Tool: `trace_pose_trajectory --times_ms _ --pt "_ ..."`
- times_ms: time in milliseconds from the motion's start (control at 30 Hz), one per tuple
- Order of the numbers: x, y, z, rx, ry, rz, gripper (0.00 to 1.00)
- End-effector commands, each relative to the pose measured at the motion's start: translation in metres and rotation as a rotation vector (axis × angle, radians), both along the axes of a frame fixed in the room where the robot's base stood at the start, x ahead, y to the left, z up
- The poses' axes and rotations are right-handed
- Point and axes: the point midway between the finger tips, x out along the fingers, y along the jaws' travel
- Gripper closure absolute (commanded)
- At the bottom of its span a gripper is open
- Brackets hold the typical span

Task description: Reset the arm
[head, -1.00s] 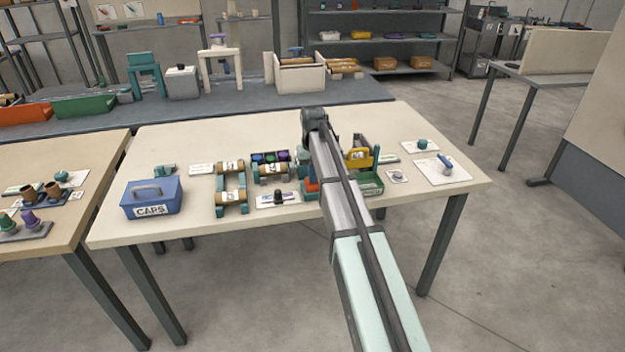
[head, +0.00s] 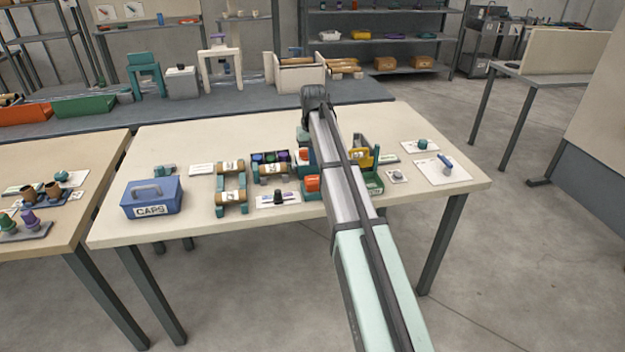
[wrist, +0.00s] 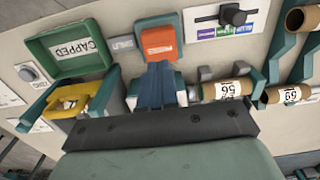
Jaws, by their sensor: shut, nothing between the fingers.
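My gripper (wrist: 158,85) shows in the wrist view with its dark blue fingers together and nothing between them. The fingers point at a teal device with an orange block (wrist: 162,43); I cannot tell how high above it they are. In the head view my arm hides the gripper. The orange block (head: 312,184) shows just left of the arm.
Cardboard tubes on teal stands (head: 231,202), a blue CAPS box (head: 152,198) and a colored cap rack (head: 270,157) stand left of the arm. A green CAPPED tray (wrist: 73,47) and yellow part (wrist: 72,101) lie close by.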

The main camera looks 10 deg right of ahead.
Motion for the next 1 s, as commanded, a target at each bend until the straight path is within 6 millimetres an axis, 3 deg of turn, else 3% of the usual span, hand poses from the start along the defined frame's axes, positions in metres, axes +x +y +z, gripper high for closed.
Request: trace_pose_trajectory --times_ms 367,567,767,900,1000 --pt "-0.001 0.0 0.005 0.0 0.0 0.0 1.0" --pt "-0.018 -0.019 -0.007 0.006 -0.027 -0.017 1.0" --pt "-0.061 -0.063 -0.041 0.016 -0.105 -0.063 1.0" --pt "-0.097 -0.087 -0.082 0.022 -0.14 -0.093 1.0" --pt "-0.114 -0.09 -0.117 0.027 -0.134 -0.102 1.0"
